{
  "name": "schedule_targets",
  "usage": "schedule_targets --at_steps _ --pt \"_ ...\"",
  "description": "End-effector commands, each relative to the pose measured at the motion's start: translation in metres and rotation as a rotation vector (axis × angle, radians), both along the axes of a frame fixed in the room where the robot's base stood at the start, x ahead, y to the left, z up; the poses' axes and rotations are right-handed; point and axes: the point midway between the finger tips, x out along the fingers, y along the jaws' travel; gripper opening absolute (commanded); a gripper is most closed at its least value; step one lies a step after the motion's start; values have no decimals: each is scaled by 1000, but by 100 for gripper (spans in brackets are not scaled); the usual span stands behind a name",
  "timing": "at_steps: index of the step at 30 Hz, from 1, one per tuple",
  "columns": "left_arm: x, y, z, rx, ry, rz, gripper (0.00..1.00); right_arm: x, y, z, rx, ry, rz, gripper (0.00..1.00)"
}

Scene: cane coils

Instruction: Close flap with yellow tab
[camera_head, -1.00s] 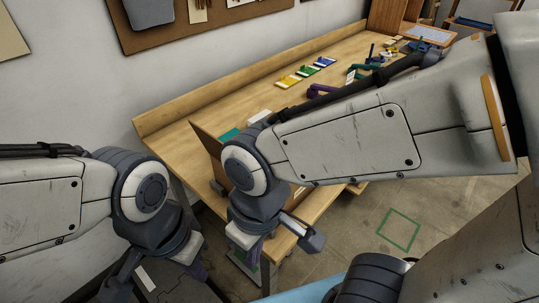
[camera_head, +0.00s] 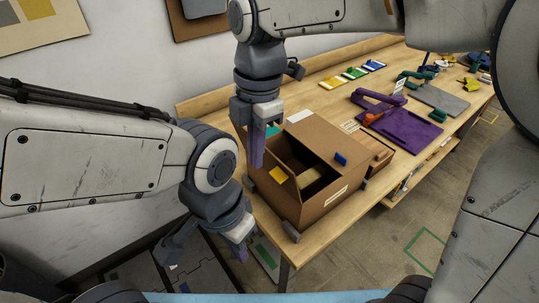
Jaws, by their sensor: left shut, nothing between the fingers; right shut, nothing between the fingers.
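An open brown cardboard box (camera_head: 316,204) stands on the wooden workbench. A yellow tab (camera_head: 277,178) shows at the left side of its dark opening; the outline of its flap is hard to make out. A blue tab (camera_head: 341,159) shows on the right side of the opening. My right gripper (camera_head: 257,158) is shut and empty, pointing down beside the box's back left, above and left of the yellow tab in the picture. My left gripper (camera_head: 240,252) is shut and empty, low and left of the box. Their contact with the box cannot be told.
A wooden block-like box (camera_head: 374,155) stands right of the cardboard box. A purple tray (camera_head: 405,129) and a grey board (camera_head: 440,101) lie farther right. Yellow, green and blue pieces (camera_head: 352,73) line the bench's back. The bench's front edge runs below the box.

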Motion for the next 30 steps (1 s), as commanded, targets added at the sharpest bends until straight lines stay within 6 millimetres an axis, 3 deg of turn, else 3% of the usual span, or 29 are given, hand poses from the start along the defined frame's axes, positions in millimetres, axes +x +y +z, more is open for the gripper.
schedule_targets --at_steps 15,21,30 --pt "0 0 18 0 0 1 0 -4 2 -94 -3 4 -5 0" --pt "0 0 33 0 0 1 0 13 -20 -83 0 0 -7 0" --pt "0 0 35 0 0 1 0 18 -27 -84 0 -1 -4 0"
